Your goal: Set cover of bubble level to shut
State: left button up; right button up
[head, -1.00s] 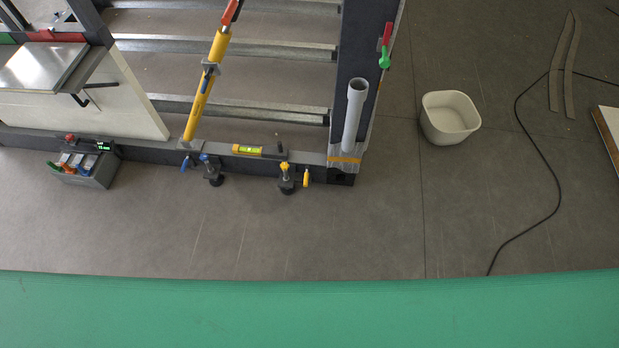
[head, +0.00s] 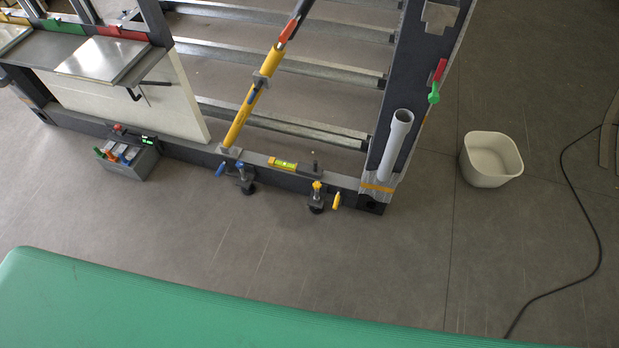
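The bubble level (head: 283,164) is a small yellow bar with a bright green-yellow vial, lying on the dark bottom beam of the container frame. Its vial shows from above. A dark flat piece with a small upright post (head: 312,168) sits at its right end; it may be the cover, swung to the side, but it is too small to be sure. Neither of my grippers shows in the head view.
The dark frame beam (head: 183,146) carries a yellow brace (head: 247,112), blue- and yellow-handled clamps (head: 317,197) and a grey pipe (head: 396,146). A grey box (head: 128,162) and white bin (head: 491,160) stand on the floor. A green surface (head: 180,305) fills the foreground; floor between is clear.

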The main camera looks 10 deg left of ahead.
aim_at(315, 172)
jog(key=i+j+z, duration=0.25)
jog(key=i+j, duration=0.15)
jog(key=i+j+z, duration=0.25)
jog(key=i+j, duration=0.3)
jog(key=i+j+z, duration=0.3)
jog(key=i+j, duration=0.2)
jog(key=j, duration=0.15)
